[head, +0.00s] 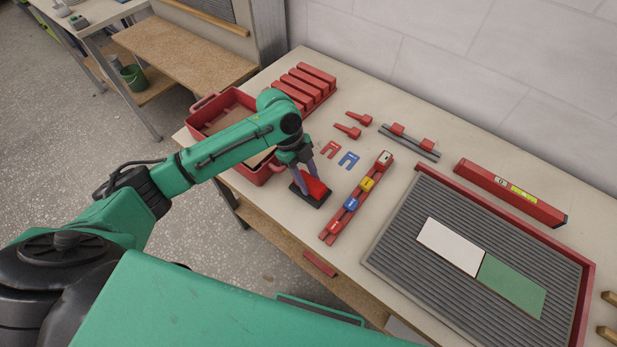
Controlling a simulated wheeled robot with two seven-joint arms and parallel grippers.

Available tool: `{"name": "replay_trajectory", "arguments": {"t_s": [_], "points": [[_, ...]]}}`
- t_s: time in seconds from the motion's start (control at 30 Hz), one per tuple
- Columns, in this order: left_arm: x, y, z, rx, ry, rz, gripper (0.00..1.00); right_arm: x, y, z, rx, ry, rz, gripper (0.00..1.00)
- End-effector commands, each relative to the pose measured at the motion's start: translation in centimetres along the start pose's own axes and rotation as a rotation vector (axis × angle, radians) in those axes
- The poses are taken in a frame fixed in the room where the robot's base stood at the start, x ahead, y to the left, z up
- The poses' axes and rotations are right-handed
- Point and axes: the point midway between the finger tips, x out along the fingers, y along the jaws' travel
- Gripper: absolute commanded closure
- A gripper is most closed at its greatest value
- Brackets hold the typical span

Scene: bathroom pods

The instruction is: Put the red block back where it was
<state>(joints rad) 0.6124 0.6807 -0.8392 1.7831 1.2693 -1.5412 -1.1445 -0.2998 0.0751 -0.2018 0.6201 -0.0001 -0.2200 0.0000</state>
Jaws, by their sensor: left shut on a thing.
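The red block (316,186) is at a small black base (307,198) near the front edge of the workbench. My left gripper (313,181) comes down from above and is shut on the red block. The block appears at or just above the black base; I cannot tell whether it touches. The gripper fingers hide part of the block. My right gripper is not in view.
A red tray (196,108) stands left, behind my left arm. A red strip (330,229) with coloured blocks lies close right of the gripper. A ribbed grey mat (395,240) with white and green tiles fills the right.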

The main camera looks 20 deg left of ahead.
Motion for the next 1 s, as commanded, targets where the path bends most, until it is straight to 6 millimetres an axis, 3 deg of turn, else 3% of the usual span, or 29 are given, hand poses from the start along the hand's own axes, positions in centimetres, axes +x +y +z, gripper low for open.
{"name": "replay_trajectory", "arguments": {"t_s": [0.3,0.33,0.4,0.77,0.87,1.0], "points": [[0.6,-0.1,0.3,0.000,-0.001,-0.003,1.00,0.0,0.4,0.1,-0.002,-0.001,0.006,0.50],[0.5,-0.1,0.3,0.000,-0.001,-0.003,0.46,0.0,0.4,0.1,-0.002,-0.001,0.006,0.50],[0.5,-0.1,0.2,0.000,-0.001,-0.003,0.28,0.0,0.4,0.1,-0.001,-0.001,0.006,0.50],[-0.1,-0.1,0.2,0.000,-0.001,-0.004,0.28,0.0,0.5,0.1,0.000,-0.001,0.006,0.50],[-1.7,-0.2,0.3,0.000,-0.003,-0.006,0.28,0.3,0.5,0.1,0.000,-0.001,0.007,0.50],[-5.5,-0.2,0.3,0.000,-0.002,-0.009,0.28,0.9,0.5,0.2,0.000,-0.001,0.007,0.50]]}}
